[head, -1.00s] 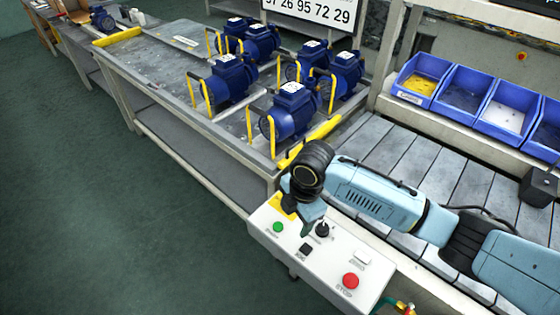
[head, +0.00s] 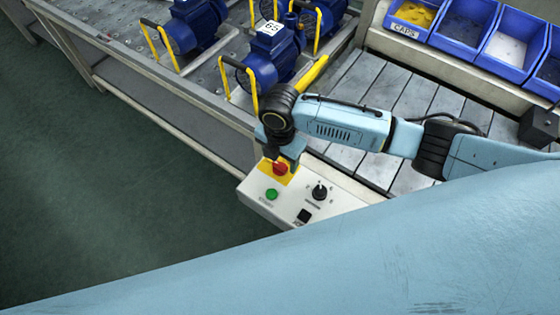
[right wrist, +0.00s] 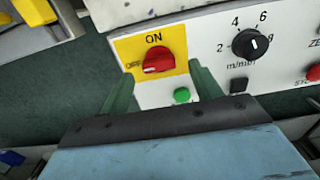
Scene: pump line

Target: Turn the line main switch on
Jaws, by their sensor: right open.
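The line main switch is a red rotary knob on a yellow plate at the far corner of a white control box (head: 250,205). In the right wrist view the knob (right wrist: 157,61) sits below the word ON, and its handle lies nearly level, its white mark toward OFF on the left. In the head view the knob (head: 280,168) shows just below my right gripper (head: 279,158). My right gripper (right wrist: 162,72) is open, its two dark green fingers on either side of the knob in the picture; contact cannot be told. My left gripper is not in view.
The box also bears a green button (head: 271,194), a black speed dial (head: 319,192) and a black square button (head: 304,216). A bench with blue pumps (head: 268,55) stands behind. Blue bins (head: 463,25) line the slatted conveyor (head: 350,90). A light-blue part of mine hides the lower foreground.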

